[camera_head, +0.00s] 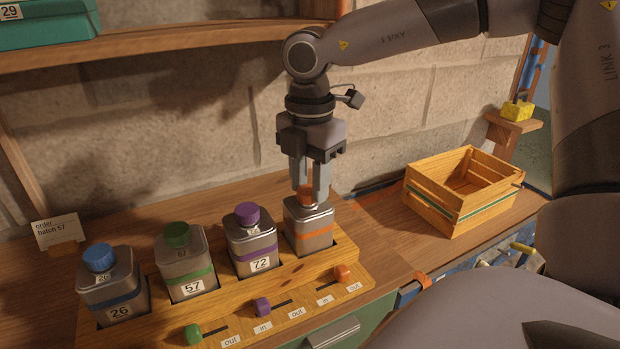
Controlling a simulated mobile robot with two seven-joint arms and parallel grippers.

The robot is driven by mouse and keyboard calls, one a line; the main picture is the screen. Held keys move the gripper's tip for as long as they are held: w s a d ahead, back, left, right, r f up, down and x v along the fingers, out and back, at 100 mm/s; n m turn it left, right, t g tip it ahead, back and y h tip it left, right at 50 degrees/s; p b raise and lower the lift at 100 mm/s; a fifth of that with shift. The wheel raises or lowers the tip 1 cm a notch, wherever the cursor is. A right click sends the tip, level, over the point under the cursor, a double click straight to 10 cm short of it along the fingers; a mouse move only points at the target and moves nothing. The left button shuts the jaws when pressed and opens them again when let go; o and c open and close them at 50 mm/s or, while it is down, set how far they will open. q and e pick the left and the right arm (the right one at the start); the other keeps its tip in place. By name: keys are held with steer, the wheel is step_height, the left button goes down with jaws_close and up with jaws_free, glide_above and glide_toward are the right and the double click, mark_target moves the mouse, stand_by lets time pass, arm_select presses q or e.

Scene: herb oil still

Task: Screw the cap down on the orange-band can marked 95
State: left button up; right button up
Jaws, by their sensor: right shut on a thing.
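The orange-band can (311,236) stands in the rightmost slot of a wooden rack (215,290). It is a metal can with an orange stripe; I cannot see a 95 on its visible face. Its orange cap (305,193) sits at the top of the can. My right gripper (309,190) points straight down over the can and is shut on the orange cap, with a finger on each side. The fingers hide part of the cap, and I cannot tell how tightly it is seated. My left gripper is not in view.
To the left in the rack stand a purple can marked 72 (252,246), a green can marked 57 (187,265) and a blue can marked 26 (112,288). Coloured sliders, including an orange one (342,273), line the rack's front. A wooden crate (462,192) stands right.

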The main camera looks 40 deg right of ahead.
steer(key=shift+f+m+b, duration=0.15)
steer(key=shift+m+b, duration=0.25)
steer(key=shift+b, duration=0.15)
steer(key=shift+m+b, duration=0.65)
steer(key=shift+m, duration=0.05)
steer(key=shift+m+b, duration=0.95)
steer(key=shift+m, duration=0.25)
steer(key=shift+m+b, duration=0.65)
steer(key=shift+m, duration=0.35)
steer(key=m+b, duration=0.1)
steer(key=m, duration=0.1)
steer(key=shift+m, duration=0.4)
steer(key=m, duration=0.2)
steer(key=m+b, duration=0.1)
steer(key=m, duration=0.1)
steer(key=shift+r+m, duration=0.2)
steer(key=shift+m, duration=0.1)
steer(key=o, duration=1.1)
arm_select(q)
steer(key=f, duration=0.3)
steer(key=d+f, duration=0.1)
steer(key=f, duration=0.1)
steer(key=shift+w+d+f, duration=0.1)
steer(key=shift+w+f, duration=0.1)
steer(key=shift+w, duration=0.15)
arm_select(e)
steer(key=shift+o, duration=0.2)
steer(key=shift+c, duration=0.4)
